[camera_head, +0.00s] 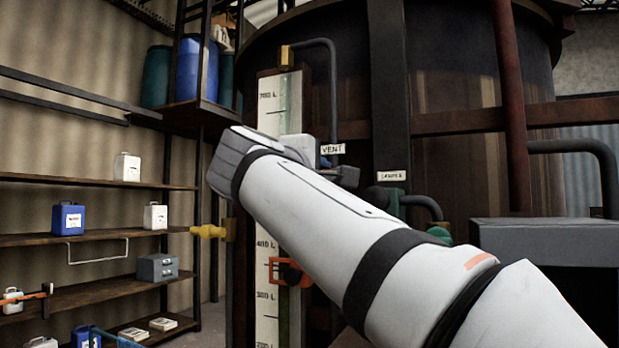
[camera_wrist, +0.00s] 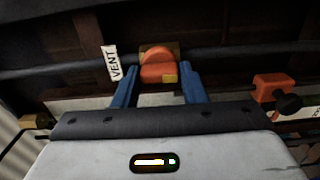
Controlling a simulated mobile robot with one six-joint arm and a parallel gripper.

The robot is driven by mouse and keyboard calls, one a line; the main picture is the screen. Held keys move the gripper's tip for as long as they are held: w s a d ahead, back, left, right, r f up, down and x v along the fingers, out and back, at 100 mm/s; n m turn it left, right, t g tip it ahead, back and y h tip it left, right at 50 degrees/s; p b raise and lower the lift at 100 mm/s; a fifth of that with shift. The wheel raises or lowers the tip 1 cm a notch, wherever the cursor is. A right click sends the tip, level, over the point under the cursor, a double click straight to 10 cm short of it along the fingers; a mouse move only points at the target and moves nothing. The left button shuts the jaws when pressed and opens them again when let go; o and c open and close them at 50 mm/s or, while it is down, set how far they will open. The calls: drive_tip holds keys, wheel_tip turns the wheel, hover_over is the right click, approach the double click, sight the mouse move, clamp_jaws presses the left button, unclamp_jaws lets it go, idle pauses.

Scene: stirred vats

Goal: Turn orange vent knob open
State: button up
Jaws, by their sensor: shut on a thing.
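The orange vent knob (camera_wrist: 158,68) is in the upper middle of the wrist view, on a brass-coloured body with a pipe behind it. My gripper (camera_wrist: 160,72) has its two blue fingers on either side of the knob, shut on it. In the head view my arm hides the knob and most of the gripper.
A large dark vat (camera_head: 450,70) stands behind. A white level gauge (camera_head: 267,220) with an orange marker (camera_head: 288,272) runs down its left front. A yellow fitting (camera_head: 208,231) sticks out left. A green valve (camera_head: 390,201) is right of my arm. Shelves with jugs (camera_head: 68,218) stand left.

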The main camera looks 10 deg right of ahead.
drive_tip(key=shift+f, duration=0.15)
idle(0.3)
drive_tip(key=o, duration=0.6)
drive_tip(key=shift+c, duration=0.2)
drive_tip(key=o, duration=0.4)
drive_tip(key=shift+s, duration=0.1)
drive_tip(key=shift+o, duration=0.2)
drive_tip(key=shift+a, duration=0.1)
drive_tip(key=b+v, duration=0.2)
drive_tip(key=v, duration=0.5)
drive_tip(key=shift+s+a, duration=0.2)
drive_tip(key=shift+s, duration=0.1)
